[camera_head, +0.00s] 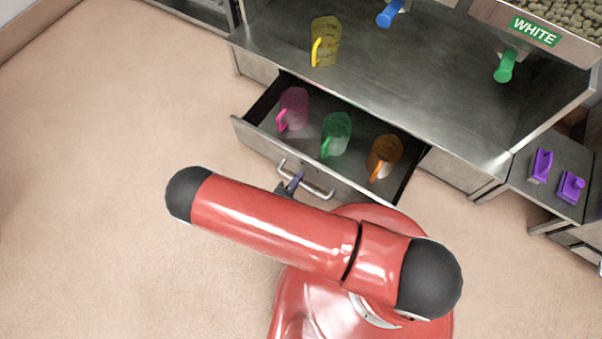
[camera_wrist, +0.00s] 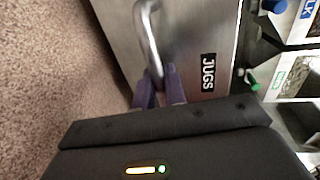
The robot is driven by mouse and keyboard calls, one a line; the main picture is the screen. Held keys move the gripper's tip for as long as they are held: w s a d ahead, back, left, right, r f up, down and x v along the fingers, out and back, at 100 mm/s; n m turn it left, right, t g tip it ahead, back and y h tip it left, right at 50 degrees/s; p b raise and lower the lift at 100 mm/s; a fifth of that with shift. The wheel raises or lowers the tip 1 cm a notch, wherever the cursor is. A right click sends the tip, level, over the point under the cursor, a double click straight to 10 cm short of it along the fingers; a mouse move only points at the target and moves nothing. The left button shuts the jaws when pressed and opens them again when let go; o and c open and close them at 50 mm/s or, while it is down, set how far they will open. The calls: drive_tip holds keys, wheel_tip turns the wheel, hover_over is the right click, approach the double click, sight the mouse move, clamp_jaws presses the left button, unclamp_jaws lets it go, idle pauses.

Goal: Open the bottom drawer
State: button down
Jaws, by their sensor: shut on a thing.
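The drawer (camera_head: 258,140) stands pulled out from the steel cabinet, with its inside open to view. It holds a pink jug (camera_head: 294,106), a green jug (camera_head: 337,132) and an orange-handled jug (camera_head: 386,154). Its front carries a metal bar handle (camera_head: 318,190), which also shows in the wrist view (camera_wrist: 148,35). A "JUGS" label (camera_wrist: 208,73) is on the drawer front beside the handle. My gripper (camera_head: 294,184) is at the handle, with its purple fingers (camera_wrist: 160,88) shut on the bar. My red arm hides part of the floor in front.
A yellow jug (camera_head: 327,42) stands on the steel counter (camera_head: 400,75) above the drawer. Blue (camera_head: 390,12) and green (camera_head: 505,66) spouts or handles are at the bins behind. Purple tools (camera_head: 541,165) lie on a low surface at right. The floor at left is clear.

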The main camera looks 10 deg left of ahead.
drive_tip(key=shift+s, duration=0.1)
drive_tip(key=c, duration=1.5)
unclamp_jaws()
drive_tip(key=shift+c, duration=0.2)
drive_tip(key=v, duration=0.7)
drive_tip(key=shift+s+a, duration=0.15)
drive_tip(key=shift+s, duration=0.25)
